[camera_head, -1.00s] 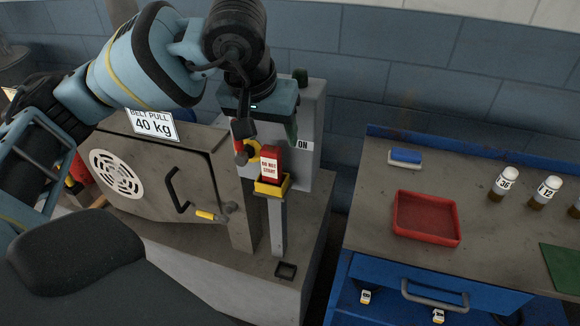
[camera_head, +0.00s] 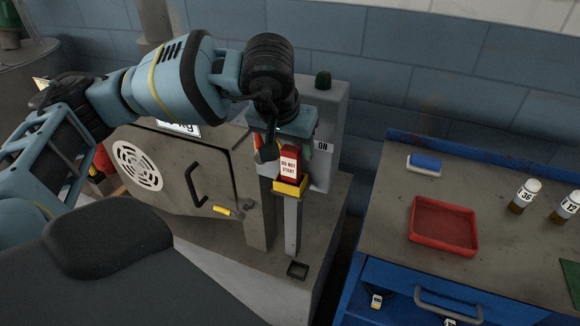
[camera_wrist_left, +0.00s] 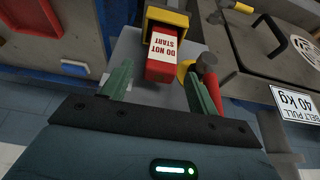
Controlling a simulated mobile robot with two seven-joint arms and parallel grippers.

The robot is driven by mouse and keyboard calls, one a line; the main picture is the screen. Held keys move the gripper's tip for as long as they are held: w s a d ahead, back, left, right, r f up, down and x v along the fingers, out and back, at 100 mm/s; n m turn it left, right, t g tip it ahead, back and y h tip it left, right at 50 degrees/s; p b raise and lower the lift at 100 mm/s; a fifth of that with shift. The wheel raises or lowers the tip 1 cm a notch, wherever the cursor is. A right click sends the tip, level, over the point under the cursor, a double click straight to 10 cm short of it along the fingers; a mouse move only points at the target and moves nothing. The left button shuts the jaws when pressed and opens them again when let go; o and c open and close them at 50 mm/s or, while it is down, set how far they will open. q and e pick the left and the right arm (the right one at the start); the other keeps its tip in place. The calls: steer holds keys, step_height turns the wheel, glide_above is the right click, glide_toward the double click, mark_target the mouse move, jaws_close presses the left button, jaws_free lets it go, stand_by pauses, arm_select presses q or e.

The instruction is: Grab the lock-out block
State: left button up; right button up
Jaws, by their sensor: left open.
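The lock-out block (camera_head: 289,161) is red with a white "DO NOT START" label. It sits upright in a yellow holder (camera_head: 290,187) on top of a grey post. My left gripper (camera_head: 287,150) is open just above the block, partly covering its top. In the left wrist view, the block (camera_wrist_left: 160,68) has its near end between the two green fingers of my left gripper (camera_wrist_left: 160,82), with a gap on each side. My right gripper is not in view.
A grey cabinet with a black handle (camera_head: 196,184) stands left of the post. Behind is a grey box marked "ON" (camera_head: 323,146). In the left wrist view, a red-and-yellow part (camera_wrist_left: 207,70) is close beside one finger. A bench with a red tray (camera_head: 443,248) is at right.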

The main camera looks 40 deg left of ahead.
arm_select(q)
steer(key=shift+x, duration=0.95)
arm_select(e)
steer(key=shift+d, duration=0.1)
arm_select(q)
steer(key=shift+r, duration=0.1)
steer(key=c, duration=1.2)
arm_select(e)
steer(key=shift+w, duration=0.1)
arm_select(q)
steer(key=shift+r, duration=0.5)
steer(key=v, duration=0.2)
steer(key=shift+d+r, duration=0.1)
steer(key=shift+r, duration=0.2)
steer(key=s+d+p, duration=0.2)
steer(key=s, duration=0.5)
steer(key=s+d+r+p, duration=0.1)
steer(key=s+d+p, duration=0.1)
steer(key=s, duration=0.5)
steer(key=shift+s+r, duration=0.3)
steer(key=shift+s, duration=0.05)
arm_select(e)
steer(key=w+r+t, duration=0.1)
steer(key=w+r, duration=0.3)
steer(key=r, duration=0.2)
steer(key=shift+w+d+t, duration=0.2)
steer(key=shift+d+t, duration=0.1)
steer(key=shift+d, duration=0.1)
